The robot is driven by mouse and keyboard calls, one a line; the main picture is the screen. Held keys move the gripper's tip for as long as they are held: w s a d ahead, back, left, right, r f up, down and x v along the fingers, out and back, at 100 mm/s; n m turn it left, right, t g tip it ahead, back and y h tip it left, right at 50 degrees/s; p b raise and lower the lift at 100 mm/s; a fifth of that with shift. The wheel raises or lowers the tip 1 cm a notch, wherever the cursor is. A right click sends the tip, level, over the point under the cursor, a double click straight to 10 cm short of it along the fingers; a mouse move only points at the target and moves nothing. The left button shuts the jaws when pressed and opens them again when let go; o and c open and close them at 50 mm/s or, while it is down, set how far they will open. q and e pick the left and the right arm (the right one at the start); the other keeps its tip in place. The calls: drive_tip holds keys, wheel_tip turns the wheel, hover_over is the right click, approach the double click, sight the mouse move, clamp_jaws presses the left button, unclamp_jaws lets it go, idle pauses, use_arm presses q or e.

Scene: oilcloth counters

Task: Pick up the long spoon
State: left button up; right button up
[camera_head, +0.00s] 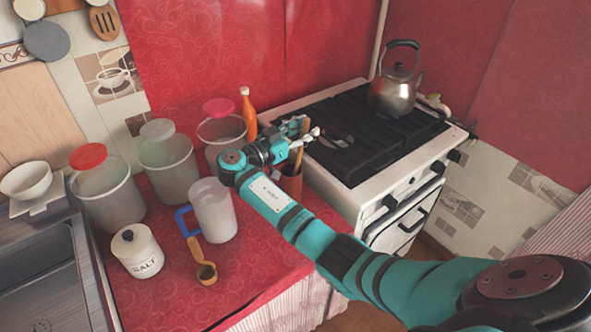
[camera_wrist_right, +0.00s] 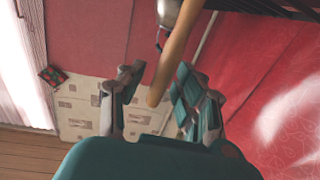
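A long wooden handle (camera_head: 299,148), likely the long spoon's, rises from a brown utensil cup (camera_head: 291,179) beside the stove. Which kind of head it has is hard to tell. My right gripper (camera_head: 303,133) is at this handle, above the cup, and partly covers it. In the right wrist view the wooden handle (camera_wrist_right: 172,58) runs between the two fingers of my right gripper (camera_wrist_right: 158,80), with gaps at both sides, so the gripper looks open around it. My left gripper is not in view.
Nearby stand an orange bottle (camera_head: 248,115), a lidded jar (camera_head: 221,128), a white pitcher (camera_head: 214,212) and a salt jar (camera_head: 137,252). A wooden-handled scoop (camera_head: 206,273) lies on the red counter. The stove (camera_head: 350,150) with a kettle (camera_head: 396,92) is to the right.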

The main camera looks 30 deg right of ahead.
clamp_jaws()
idle(0.3)
